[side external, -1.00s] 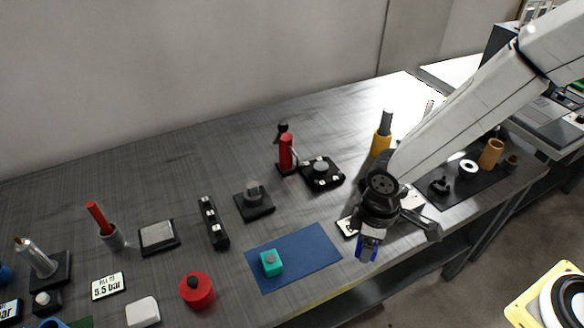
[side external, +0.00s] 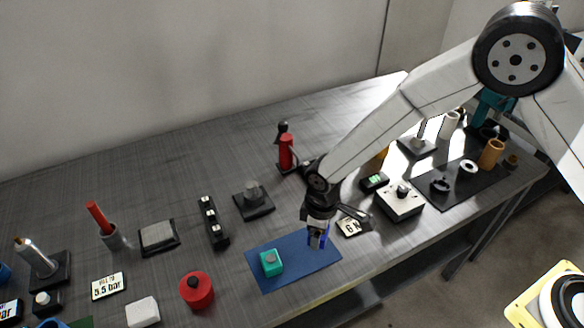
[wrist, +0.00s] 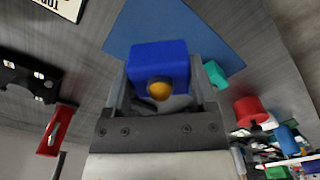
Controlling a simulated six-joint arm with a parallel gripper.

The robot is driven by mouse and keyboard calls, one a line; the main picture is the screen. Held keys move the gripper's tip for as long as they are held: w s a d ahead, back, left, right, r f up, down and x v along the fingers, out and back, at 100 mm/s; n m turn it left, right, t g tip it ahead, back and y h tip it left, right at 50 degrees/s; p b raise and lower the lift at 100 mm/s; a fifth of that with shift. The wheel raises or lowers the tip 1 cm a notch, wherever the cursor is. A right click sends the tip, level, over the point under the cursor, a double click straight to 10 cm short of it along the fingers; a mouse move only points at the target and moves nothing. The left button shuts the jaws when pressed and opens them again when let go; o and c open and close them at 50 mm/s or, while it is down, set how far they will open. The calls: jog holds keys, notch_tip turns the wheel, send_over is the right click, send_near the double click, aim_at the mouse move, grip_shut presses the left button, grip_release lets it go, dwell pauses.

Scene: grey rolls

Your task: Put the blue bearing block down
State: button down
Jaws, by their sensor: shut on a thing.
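The blue bearing block (wrist: 158,62) is between the fingers of my gripper (wrist: 160,95), with an orange-yellow round part showing on its face in the wrist view. In the side view my gripper (side external: 318,228) holds the block (side external: 317,240) over the right part of the blue mat (side external: 300,266). The block looks raised above the mat, though the exact gap is hard to tell. A teal block (side external: 271,263) with a grey round top sits on the mat's left part.
A red round container (side external: 196,290) stands left of the mat. A small label plate (side external: 352,226) and a white box with a knob (side external: 400,201) lie to the right. A black stand (side external: 254,201) is behind. The mat's right half looks clear.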

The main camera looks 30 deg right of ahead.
jog(key=shift+w+a+f, duration=0.3)
jog(key=shift+w+f, duration=0.45)
jog(key=shift+f, duration=0.15)
jog(key=shift+w+a+f, duration=0.1)
jog(key=shift+w+f, duration=0.1)
jog(key=shift+f, duration=1.65)
jog(key=shift+f, duration=0.1)
grip_release()
jog(key=shift+r, duration=6.1)
